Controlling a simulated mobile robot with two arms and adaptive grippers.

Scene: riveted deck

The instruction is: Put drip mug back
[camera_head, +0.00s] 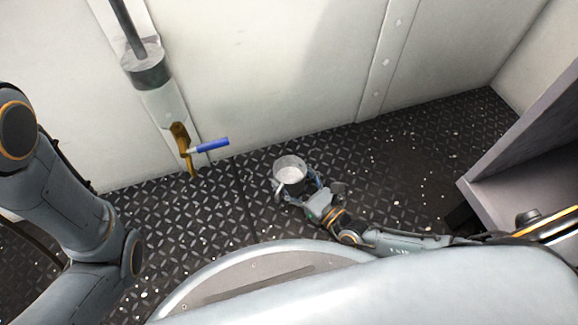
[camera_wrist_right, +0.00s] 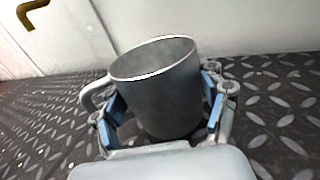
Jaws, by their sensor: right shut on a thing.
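The drip mug (camera_head: 290,169) is a plain grey mug, seen above the dark deck right of the tap. My right gripper (camera_head: 300,188) is shut on it. In the right wrist view the mug (camera_wrist_right: 160,88) stands nearly upright, slightly tilted, between the blue pads of my right gripper (camera_wrist_right: 163,112). Its handle points left and its open top shows no contents that I can make out. A brass tap (camera_head: 183,147) with a blue lever hangs from a pipe on the wall, left of the mug. My left arm shows at the left; its gripper is out of view.
The pale wall (camera_head: 270,70) with riveted strips runs along the back. The dark tread-plate floor (camera_head: 400,160) is clear apart from pale specks. A grey open shelf unit (camera_head: 500,172) stands at the right. Part of the brass tap shows in the right wrist view (camera_wrist_right: 27,12).

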